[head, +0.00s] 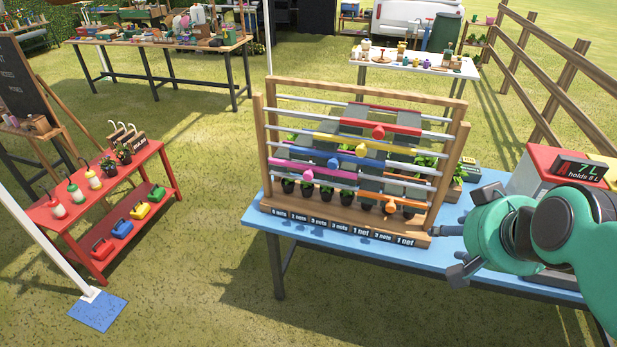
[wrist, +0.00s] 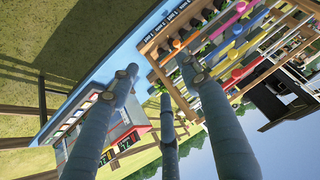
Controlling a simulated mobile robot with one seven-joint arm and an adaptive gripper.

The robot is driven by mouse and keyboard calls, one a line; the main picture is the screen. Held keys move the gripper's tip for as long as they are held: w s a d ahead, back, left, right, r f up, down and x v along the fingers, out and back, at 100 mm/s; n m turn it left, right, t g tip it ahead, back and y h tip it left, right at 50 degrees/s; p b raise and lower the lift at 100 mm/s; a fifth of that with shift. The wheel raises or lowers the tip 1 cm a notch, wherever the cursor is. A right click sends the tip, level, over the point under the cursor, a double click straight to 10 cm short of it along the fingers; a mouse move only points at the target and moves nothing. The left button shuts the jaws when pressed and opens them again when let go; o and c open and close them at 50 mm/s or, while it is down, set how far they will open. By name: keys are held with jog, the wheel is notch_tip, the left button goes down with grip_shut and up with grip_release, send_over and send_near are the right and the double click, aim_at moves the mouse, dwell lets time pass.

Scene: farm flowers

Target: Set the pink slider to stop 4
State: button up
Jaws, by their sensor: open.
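A wooden frame (head: 457,165) on a blue table holds several sliders on silver rails. The pink slider (head: 320,174) is a low one, below the blue bar and above the orange slider. Its pink knob (head: 308,176) is left of the frame's middle, roughly above the third label from the left; I cannot tell its exact stop. My gripper (head: 450,252) is at the frame's lower right, apart from the pink slider and empty. In the wrist view its grey fingers (wrist: 156,68) are spread, with the frame beyond them at upper right.
The orange slider (head: 390,207) is nearest my gripper. Blue (head: 333,163), yellow (head: 361,150) and red (head: 379,133) knobs are higher. Potted plants (head: 327,193) stand behind the rails. A labelled box (head: 535,170) is at right. Grass is clear in front of the table (head: 292,226).

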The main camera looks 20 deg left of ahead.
jog(key=w+a+f+t+y, duration=0.1)
jog(key=w+a+f+t, duration=0.1)
jog(key=w+a, duration=1)
jog(key=w+a+f+t+y, duration=0.2)
jog(key=w+a+t, duration=0.1)
jog(key=w+a, duration=0.9)
jog(key=w+a+f+t+h+b, duration=0.1)
jog(key=w+a+f+t, duration=0.15)
jog(key=a+f, duration=0.65)
jog(key=m+t+h, duration=0.1)
jog(key=t+h, duration=0.2)
jog(key=h, duration=0.1)
send_near(307, 178)
jog(key=s, duration=0.3)
jog(key=shift+d+r+b, duration=0.1)
jog(key=shift+b, duration=0.2)
jog(key=shift+w, duration=0.15)
jog(key=w+b, duration=0.3)
jog(key=w, duration=1)
jog(key=shift+w, duration=0.35)
